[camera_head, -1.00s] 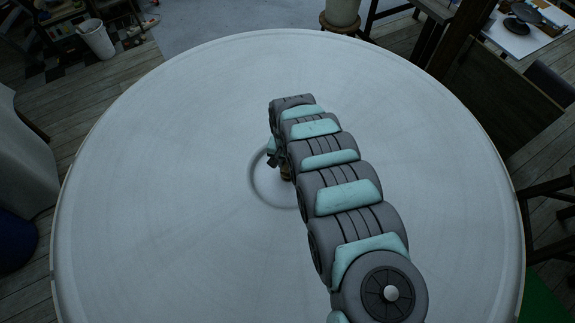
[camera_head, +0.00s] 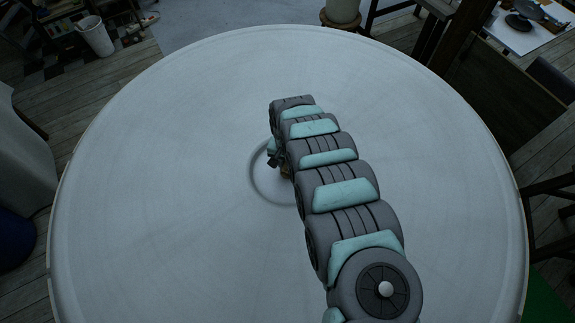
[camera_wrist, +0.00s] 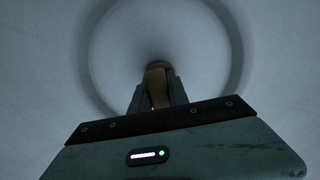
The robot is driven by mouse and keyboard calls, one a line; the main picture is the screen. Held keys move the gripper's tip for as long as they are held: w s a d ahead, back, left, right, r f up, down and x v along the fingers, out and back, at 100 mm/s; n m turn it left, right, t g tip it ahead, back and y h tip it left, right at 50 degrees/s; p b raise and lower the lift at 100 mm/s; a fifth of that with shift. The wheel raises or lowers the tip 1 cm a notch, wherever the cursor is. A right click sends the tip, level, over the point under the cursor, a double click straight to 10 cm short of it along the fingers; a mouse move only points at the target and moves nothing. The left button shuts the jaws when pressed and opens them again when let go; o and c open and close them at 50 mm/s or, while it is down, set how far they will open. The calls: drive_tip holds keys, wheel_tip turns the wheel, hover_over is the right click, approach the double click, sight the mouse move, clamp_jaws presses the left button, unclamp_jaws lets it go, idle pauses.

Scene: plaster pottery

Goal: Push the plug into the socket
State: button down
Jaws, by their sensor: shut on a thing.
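A tan plug (camera_wrist: 157,76) shows in the wrist view, with its near part between the two grey fingers of my gripper (camera_wrist: 157,90). My gripper is shut on it. The plug's far end reaches a small dark spot at the middle of a round ring-edged recess (camera_wrist: 92,50) in the white surface. The socket itself is not clearly visible, and I cannot tell how deep the plug sits. In the head view the ring (camera_head: 254,178) shows left of my arm, and my gripper (camera_head: 284,172) is mostly hidden behind the arm.
The large round white table (camera_head: 150,190) is otherwise bare, with free room all around the ring. A white bucket (camera_head: 96,37) stands on the floor at the back left. A pot (camera_head: 342,10) stands on a stool beyond the table's far edge.

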drive_tip(key=c, duration=1.2)
unclamp_jaws()
drive_tip(key=shift+r, duration=0.1)
wheel_tip(320, 180, up, 10)
drive_tip(key=shift+d+p, duration=0.1)
drive_tip(key=shift+p, duration=0.2)
drive_tip(key=shift+r, duration=0.25)
